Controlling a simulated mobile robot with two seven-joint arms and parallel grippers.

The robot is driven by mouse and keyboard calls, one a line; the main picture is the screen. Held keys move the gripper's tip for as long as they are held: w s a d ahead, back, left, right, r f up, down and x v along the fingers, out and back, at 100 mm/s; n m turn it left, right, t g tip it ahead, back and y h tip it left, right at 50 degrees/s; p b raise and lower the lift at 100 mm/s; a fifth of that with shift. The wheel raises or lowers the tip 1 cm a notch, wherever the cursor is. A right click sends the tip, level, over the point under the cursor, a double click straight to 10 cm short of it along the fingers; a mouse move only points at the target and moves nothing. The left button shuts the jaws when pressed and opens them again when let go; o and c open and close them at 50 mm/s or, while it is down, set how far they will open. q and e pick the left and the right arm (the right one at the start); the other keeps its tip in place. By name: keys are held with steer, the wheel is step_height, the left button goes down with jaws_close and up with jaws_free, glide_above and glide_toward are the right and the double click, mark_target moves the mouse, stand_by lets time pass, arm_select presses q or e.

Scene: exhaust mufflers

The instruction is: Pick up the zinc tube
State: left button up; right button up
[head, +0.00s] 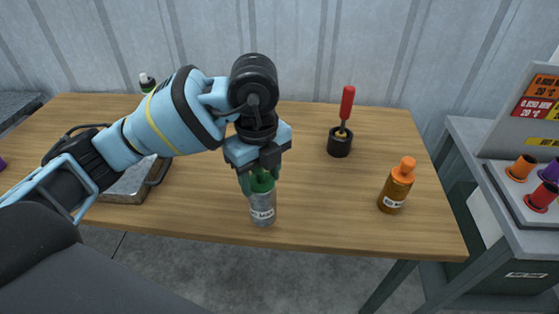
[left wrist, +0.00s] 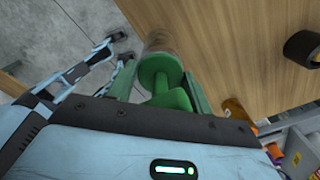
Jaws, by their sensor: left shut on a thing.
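The zinc tube (head: 262,207) is a grey, labelled cylinder with a green cap, near the front edge of the wooden table. My left gripper (head: 259,177) reaches down from above and is shut on the green cap. The tube stands about upright; I cannot tell if its base touches the table. In the left wrist view, the green cap (left wrist: 172,85) lies between the green fingers of the gripper (left wrist: 168,95), with the grey body (left wrist: 160,42) beyond. My right gripper is not in view.
An amber bottle (head: 396,188) with an orange cap stands right on the table (head: 310,215). A black holder (head: 340,145) with a red-handled tool stands behind. A metal tray (head: 135,182) lies left under my arm. A side bench (head: 470,140) holds coloured-capped tubes (head: 522,168).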

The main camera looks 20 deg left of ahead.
arm_select(q)
steer(key=shift+s+a+r, duration=0.1)
steer(key=shift+s+a, duration=0.15)
steer(key=shift+s, duration=0.5)
steer(key=shift+s+a+r, duration=0.1)
steer(key=shift+s+a, duration=0.2)
steer(key=shift+s, duration=0.45)
steer(key=shift+s+a+r, duration=0.1)
steer(key=shift+s+a, duration=0.15)
steer(key=shift+s, duration=0.5)
